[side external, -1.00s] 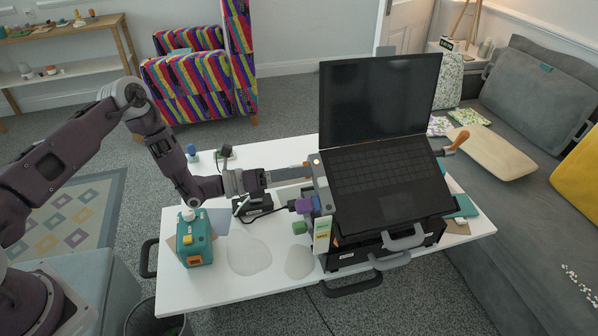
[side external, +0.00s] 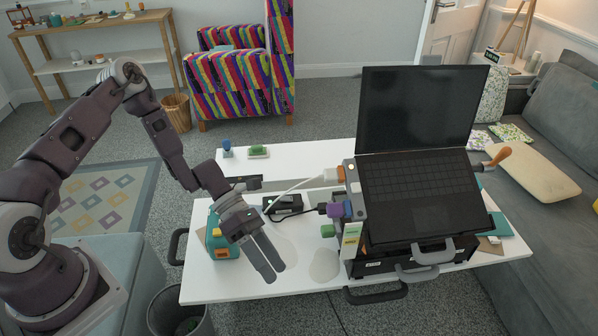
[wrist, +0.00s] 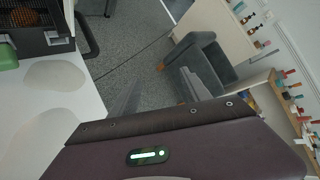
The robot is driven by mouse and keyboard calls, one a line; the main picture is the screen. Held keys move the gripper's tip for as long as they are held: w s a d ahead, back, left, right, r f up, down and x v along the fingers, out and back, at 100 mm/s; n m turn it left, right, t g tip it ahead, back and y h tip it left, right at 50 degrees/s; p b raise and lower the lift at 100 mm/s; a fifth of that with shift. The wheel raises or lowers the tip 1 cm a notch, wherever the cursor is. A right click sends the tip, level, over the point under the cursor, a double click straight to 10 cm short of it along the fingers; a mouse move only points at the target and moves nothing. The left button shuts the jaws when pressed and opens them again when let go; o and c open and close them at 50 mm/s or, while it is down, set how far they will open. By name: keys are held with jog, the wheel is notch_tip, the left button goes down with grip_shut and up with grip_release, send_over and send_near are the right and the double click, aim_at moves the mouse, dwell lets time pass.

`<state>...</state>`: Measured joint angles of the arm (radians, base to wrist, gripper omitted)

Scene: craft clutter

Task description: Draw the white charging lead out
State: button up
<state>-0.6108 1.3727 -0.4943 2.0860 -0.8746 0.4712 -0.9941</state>
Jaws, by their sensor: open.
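The white charging lead (side external: 294,190) runs from beside a black power brick (side external: 286,204) up to a pale plug (side external: 331,175). The plug meets the upper left side of the stand under the open laptop (side external: 412,195), next to an orange part (side external: 342,173). How deep it sits cannot be told. My gripper (side external: 275,271) is open and empty. It points down and right over the front of the white table (side external: 215,287), clear of the lead and nearer the camera. The wrist view does not show the lead.
A purple plug (side external: 336,209) on a black cable and a green plug (side external: 328,231) are at the stand's side, below the white lead. A teal box (side external: 220,243) stands partly behind my gripper. A grey armchair (wrist: 205,65) shows in the wrist view.

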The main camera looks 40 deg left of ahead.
jog(key=a+f+m+t+y, duration=0.1)
jog(key=a+f+m+y, duration=0.1)
jog(key=a+f+y, duration=0.15)
jog(key=t, duration=1.2)
send_near(324, 175)
jog(key=d+f, duration=0.1)
jog(key=x, duration=0.5)
jog(key=r+x, duration=0.1)
jog(key=x, duration=0.1)
jog(key=shift+w+f, duration=0.15)
jog(key=shift+w, duration=0.4)
